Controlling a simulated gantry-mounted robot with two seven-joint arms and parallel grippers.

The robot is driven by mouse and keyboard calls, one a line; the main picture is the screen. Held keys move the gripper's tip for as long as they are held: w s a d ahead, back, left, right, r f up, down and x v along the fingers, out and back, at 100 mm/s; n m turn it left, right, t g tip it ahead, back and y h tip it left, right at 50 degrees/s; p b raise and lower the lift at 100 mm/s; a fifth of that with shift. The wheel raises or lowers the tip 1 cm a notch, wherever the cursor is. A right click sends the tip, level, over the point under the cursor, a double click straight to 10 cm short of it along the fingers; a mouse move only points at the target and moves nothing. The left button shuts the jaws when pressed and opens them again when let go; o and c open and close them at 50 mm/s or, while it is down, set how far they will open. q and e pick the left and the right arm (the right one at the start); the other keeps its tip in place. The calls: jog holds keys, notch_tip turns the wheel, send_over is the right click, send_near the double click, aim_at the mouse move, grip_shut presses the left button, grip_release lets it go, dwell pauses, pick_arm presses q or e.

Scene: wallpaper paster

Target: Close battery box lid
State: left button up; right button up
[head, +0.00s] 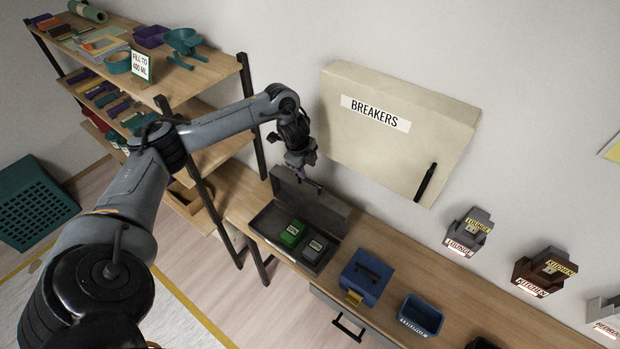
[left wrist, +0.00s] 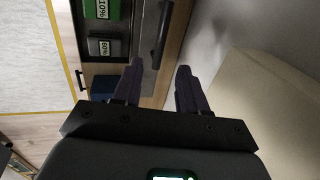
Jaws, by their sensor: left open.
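The battery box (head: 266,222) is a dark grey case on the wooden counter, its lid (head: 330,211) standing raised along the wall side. Inside lie a green battery (head: 292,232) and a grey battery (head: 314,248); the left wrist view shows them marked 10% (left wrist: 103,10) and 50% (left wrist: 104,47). My left gripper (head: 313,184) is at the raised lid's top edge, open. In the left wrist view its fingers (left wrist: 161,70) are spread, with the lid's edge and a dark handle (left wrist: 161,35) appearing between or just beyond them. Contact is unclear. My right gripper is out of view.
A beige breaker panel (head: 400,150) hangs on the wall close to the gripper's right. A blue box (head: 365,275) and an open blue bin (head: 421,315) stand right of the battery box. A wooden shelf unit (head: 205,75) is at left.

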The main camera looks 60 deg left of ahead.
aim_at(311, 181)
pick_arm(q)
jog(key=p+x, duration=0.1)
jog(key=x, duration=0.7)
grip_shut()
dwell(0.3)
